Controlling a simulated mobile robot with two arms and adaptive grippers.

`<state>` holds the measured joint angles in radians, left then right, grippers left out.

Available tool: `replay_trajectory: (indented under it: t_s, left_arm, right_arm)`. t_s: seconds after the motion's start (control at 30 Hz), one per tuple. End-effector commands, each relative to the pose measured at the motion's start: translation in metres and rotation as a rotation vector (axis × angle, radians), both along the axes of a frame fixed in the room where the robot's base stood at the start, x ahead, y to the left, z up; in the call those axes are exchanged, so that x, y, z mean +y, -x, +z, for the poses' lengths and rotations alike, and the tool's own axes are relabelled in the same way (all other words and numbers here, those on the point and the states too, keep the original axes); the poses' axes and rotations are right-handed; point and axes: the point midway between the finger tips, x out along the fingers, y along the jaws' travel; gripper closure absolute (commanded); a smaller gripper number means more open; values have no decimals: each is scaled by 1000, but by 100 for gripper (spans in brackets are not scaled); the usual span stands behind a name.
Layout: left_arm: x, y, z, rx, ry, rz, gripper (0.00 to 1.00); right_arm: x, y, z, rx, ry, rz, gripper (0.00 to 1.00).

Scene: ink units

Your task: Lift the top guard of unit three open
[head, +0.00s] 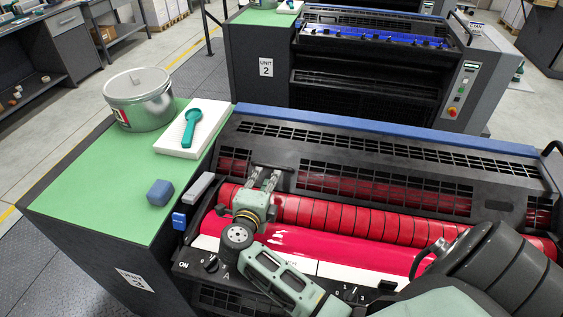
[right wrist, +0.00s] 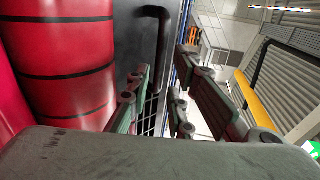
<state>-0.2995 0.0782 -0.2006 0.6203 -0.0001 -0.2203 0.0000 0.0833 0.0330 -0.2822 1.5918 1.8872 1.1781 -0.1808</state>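Unit three is the near machine, with its label (head: 134,280) on the front of the left cabinet. Its top guard (head: 400,172) is a dark slotted panel that slopes down over the back of the red rollers (head: 350,222), and red shows through its slots. A dark handle (head: 287,169) is at the guard's lower left edge; a curved dark bar (right wrist: 164,40) shows ahead in the right wrist view. My right gripper (head: 264,175) is open at this handle, its fingers apart on either side. Contact cannot be told. My left gripper is not in view.
The green cabinet top (head: 85,185) at left holds a metal tin (head: 140,105), a white pad (head: 175,140) with a teal tool (head: 190,128), and a blue block (head: 160,192). Unit two (head: 370,65) stands behind. A control strip (head: 212,265) runs along the front below my right arm.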

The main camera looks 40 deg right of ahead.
Motion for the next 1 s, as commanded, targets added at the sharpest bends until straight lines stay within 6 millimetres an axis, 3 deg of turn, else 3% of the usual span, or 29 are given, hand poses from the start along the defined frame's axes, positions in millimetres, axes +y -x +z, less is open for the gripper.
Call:
replay_trajectory:
  t_s: [0.5,0.83,1.0]
  left_arm:
    - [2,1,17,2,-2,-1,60]
    - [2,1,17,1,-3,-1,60]
    - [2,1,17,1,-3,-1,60]
  right_arm:
    - [-52,-45,-13,1,2,0,80]
    - [-55,-48,-15,0,0,1,80]
    - [-55,-48,-15,0,0,1,93]
